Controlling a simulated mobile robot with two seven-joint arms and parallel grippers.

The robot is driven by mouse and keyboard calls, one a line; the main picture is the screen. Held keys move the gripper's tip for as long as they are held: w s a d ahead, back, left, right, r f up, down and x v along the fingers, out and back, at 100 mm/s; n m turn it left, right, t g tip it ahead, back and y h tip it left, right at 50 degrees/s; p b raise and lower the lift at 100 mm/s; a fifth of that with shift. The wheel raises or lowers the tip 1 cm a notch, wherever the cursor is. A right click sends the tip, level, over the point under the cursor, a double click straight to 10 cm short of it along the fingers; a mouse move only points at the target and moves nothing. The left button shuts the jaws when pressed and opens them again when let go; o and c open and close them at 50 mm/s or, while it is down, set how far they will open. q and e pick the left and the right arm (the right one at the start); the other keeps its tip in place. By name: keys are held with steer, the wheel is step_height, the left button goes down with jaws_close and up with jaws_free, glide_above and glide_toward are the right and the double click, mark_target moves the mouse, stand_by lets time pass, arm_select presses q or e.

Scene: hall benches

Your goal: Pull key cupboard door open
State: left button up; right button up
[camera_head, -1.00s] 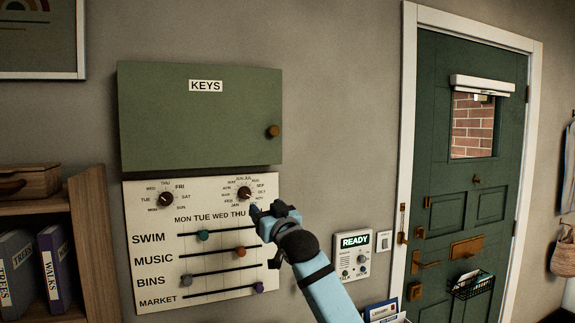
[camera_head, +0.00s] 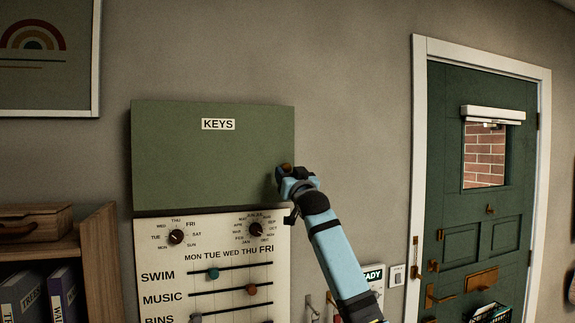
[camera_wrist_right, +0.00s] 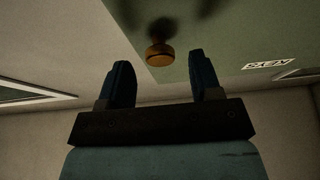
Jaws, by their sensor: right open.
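The green key cupboard (camera_head: 200,160), labelled KEYS, hangs shut on the wall in the head view. Its door also shows in the right wrist view (camera_wrist_right: 225,40). The round wooden knob (camera_head: 286,168) is at the door's right side, partly hidden by my right gripper (camera_head: 283,175). In the right wrist view the knob (camera_wrist_right: 159,54) stands ahead of the open fingers (camera_wrist_right: 160,80), between their lines and nearer the left finger. The fingers appear apart from it, with nothing between them. My left gripper is not in view.
A white planner board (camera_head: 208,262) with dials and sliders is just below the cupboard. A wooden shelf (camera_head: 98,255) with books stands at the lower left. A green door (camera_head: 470,200) is at the right. The wall between cupboard and door is clear.

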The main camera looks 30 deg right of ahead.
steer(key=shift+x, duration=1)
steer(key=shift+w+r+p, duration=0.1)
steer(key=shift+w+p, duration=0.05)
steer(key=shift+p, duration=0.15)
steer(key=shift+d, duration=0.1)
